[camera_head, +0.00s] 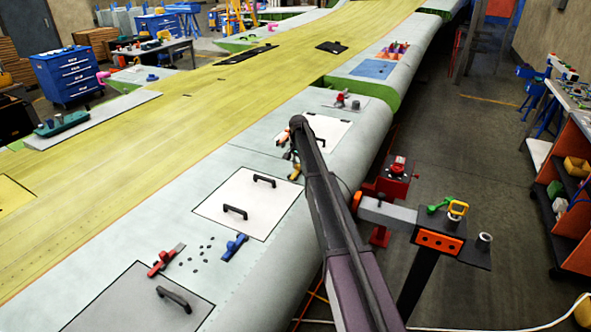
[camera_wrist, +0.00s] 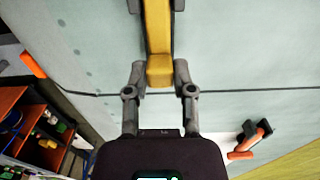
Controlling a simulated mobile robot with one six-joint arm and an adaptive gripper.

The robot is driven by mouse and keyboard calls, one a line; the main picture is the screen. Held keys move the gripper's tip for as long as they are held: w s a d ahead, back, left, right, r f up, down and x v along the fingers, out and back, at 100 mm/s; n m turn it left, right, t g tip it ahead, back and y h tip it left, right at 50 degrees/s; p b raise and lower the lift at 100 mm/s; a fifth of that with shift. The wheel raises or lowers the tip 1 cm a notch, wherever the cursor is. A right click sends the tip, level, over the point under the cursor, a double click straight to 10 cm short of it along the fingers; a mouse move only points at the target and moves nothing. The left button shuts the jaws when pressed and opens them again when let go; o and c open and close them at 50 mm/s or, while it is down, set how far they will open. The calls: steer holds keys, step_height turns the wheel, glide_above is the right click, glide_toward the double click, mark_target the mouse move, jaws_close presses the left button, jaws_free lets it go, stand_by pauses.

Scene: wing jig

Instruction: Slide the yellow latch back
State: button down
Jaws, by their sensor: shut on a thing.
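The yellow latch (camera_wrist: 158,35) runs up the middle of the wrist view, a long bar with a thicker block at its near end. My gripper (camera_wrist: 156,6) has its two dark fingers on either side of the bar and is shut on it. The top end of the latch is cut off by the picture edge. In the head view, my dark arm crosses the wing's grey leading edge. A small yellow-orange piece (camera_head: 295,173) shows beside the arm; I cannot tell whether it is the latch. My gripper is mostly hidden there.
An orange-handled clamp (camera_wrist: 252,140) lies near the latch in the wrist view. White panels with black handles (camera_head: 248,205), a red clamp (camera_head: 165,260) and a blue clamp (camera_head: 234,247) lie on the wing. A red-and-grey stand (camera_head: 388,210) is right of my arm. An orange shelf (camera_head: 570,190) stands farther right.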

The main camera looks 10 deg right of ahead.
steer(key=shift+w+d, duration=0.25)
steer(key=shift+w, duration=0.15)
steer(key=shift+c, duration=2.3)
jaws_free()
steer(key=shift+w, duration=0.1)
